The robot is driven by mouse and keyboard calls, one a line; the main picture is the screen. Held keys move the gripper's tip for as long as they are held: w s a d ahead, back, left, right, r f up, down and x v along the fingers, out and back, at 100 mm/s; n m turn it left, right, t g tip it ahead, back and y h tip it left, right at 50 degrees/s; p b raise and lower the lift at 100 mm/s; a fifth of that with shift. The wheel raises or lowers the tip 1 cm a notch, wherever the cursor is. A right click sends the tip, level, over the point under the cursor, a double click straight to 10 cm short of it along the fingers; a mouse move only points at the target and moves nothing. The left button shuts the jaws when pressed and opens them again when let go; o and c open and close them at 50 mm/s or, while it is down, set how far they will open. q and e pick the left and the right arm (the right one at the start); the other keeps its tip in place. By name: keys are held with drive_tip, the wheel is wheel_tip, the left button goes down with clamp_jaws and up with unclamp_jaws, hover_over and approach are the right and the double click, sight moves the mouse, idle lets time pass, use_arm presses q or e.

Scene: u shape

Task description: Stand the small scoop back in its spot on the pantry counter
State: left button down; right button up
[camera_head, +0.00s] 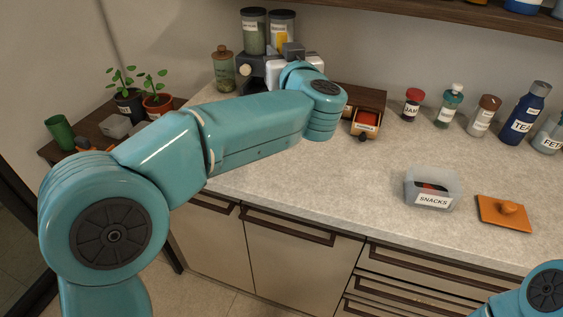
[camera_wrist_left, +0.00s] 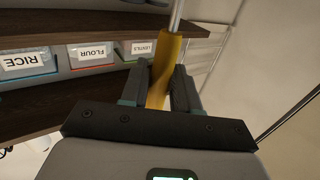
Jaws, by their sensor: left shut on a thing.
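In the left wrist view my left gripper (camera_wrist_left: 161,78) is shut on the yellow handle of the small scoop (camera_wrist_left: 166,62). A thin metal shaft runs from the handle out of the top of the picture, so the scoop's bowl is out of view. In the head view my left arm reaches across the pantry counter (camera_head: 300,175) to the back, and the gripper's pale body (camera_head: 292,70) shows in front of the canisters. The scoop and the fingertips cannot be made out there. The scoop's spot cannot be told. My right gripper is not in view.
Two canisters (camera_head: 254,32) and a corked jar (camera_head: 223,70) stand behind my arm. A wooden box with an open drawer (camera_head: 365,124), a SNACKS bin (camera_head: 432,190), an orange lid (camera_head: 504,213) and several bottles stand rightward. A shelf (camera_wrist_left: 90,94) holds labelled bins. The counter's middle is clear.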

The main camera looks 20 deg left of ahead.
use_arm(q)
drive_tip(key=shift+w+a+f, duration=0.3)
drive_tip(key=shift+w, duration=0.05)
drive_tip(key=f, duration=0.3)
drive_tip(key=f+b, duration=0.1)
drive_tip(key=f, duration=0.3)
drive_tip(key=f+b, duration=0.1)
drive_tip(key=f, duration=0.2)
drive_tip(key=shift+s+d+f, duration=0.2)
drive_tip(key=shift+d+f, duration=0.05)
drive_tip(key=shift+f, duration=0.15)
wheel_tip(320, 180, down, 8)
drive_tip(key=b, duration=0.1)
drive_tip(key=shift+s+f, duration=0.15)
drive_tip(key=shift+s, duration=0.1)
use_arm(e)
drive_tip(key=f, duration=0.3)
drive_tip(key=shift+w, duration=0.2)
use_arm(q)
drive_tip(key=shift+d+f, duration=0.1)
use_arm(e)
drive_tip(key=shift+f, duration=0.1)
